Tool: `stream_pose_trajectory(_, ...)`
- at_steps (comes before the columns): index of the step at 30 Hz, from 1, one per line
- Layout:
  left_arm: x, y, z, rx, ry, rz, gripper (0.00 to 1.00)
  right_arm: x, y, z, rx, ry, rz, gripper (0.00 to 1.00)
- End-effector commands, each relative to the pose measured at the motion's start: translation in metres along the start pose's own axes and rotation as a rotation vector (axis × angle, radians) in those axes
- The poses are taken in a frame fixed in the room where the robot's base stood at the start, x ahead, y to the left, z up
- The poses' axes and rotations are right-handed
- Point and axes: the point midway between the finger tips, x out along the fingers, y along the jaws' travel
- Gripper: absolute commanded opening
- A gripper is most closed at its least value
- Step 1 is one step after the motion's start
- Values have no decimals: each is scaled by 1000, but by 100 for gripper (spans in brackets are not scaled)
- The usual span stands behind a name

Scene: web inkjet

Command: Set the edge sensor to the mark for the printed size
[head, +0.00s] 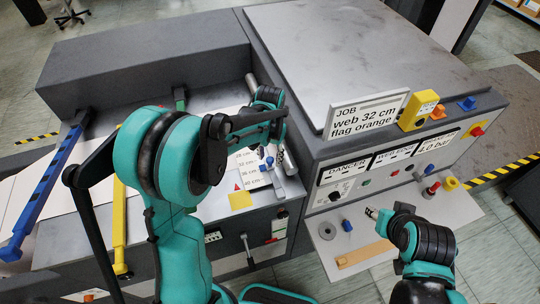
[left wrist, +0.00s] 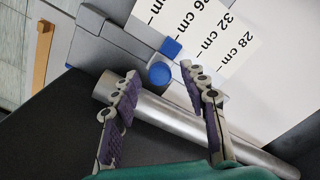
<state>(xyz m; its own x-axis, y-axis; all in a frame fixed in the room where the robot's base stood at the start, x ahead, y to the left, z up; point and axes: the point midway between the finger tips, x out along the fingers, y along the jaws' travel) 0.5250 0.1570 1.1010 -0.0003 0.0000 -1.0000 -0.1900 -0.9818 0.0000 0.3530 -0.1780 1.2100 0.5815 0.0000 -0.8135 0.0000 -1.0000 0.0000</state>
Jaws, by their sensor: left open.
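The job sign (head: 365,113) reads "web 32 cm, flag orange". The white size scale (head: 246,160) lies on the machine bed, partly hidden by my left arm; in the left wrist view (left wrist: 230,35) it shows 28, 32 and 36 cm. The blue edge sensor (head: 268,162) stands beside it; the left wrist view shows its square block (left wrist: 171,47) and round knob (left wrist: 160,73). I cannot tell exactly which mark it meets. My left gripper (left wrist: 163,90) is open, its fingertips on either side of the knob, apparently not gripping it. My right gripper (head: 373,212) is over the front shelf, jaws unclear.
A metal rod (left wrist: 190,122) runs behind the left fingers. A yellow box (head: 418,110), an orange piece (head: 438,112) and a blue piece (head: 467,103) sit on the panel's top. The shelf holds a wooden bar (head: 365,253), a blue knob (head: 346,226) and a yellow ring (head: 451,183).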

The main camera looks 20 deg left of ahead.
Motion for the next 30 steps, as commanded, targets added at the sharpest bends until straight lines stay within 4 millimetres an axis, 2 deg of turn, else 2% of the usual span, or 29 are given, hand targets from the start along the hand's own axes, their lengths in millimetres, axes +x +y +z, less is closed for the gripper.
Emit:
stream_pose_trajectory(1,0,0,0,0,0,0,41,0,0,0,0,0,0,40)
stream_pose_trajectory(6,0,0,0,0,0,0,0,0,0,0,0,0,0,40)
stream_pose_trajectory(13,0,-3,-3,-1,0,0,0,1,0,0,0,0,0,40)
stream_pose_trajectory(21,0,-29,-28,-1,0,0,0,5,0,4,0,0,0,40)
stream_pose_trajectory(28,0,-29,-28,0,0,0,0,4,0,3,0,0,0,40)
stream_pose_trajectory(29,0,-29,-28,0,0,0,28,4,0,3,0,0,0,40)
stream_pose_trajectory(30,0,-29,-28,0,0,0,38,4,0,3,0,0,0,40)
